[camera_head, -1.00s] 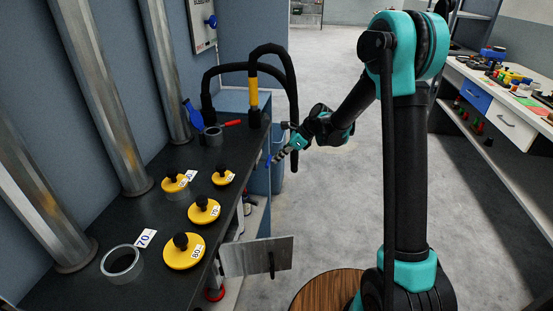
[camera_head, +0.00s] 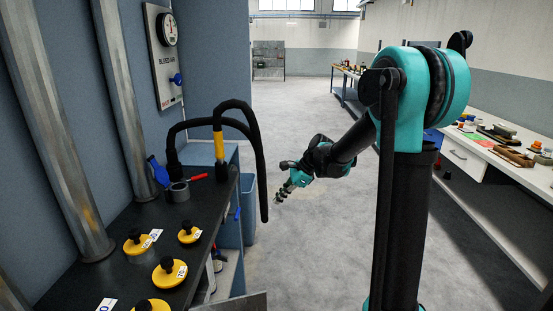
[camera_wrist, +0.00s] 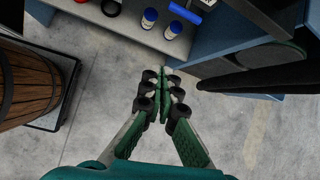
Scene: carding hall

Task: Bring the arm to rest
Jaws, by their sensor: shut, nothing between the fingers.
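My gripper (camera_head: 281,196) hangs in the air over the grey floor in the head view, to the right of the dark worktop and the black hoses. It is clear of both. In the wrist view my gripper (camera_wrist: 163,88) shows with its fingers together and nothing between them. My arm is bent, with the upper part standing at the right of the head view and the forearm reaching left and down.
Yellow knobbed lids (camera_head: 170,270) stand on the dark worktop (camera_head: 190,218) at left. Black hoses (camera_head: 258,160) arch over its far end. A bench (camera_head: 500,160) stands at right. A wooden barrel (camera_wrist: 30,85) and blue-capped containers (camera_wrist: 149,18) show in the wrist view. Open floor lies ahead.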

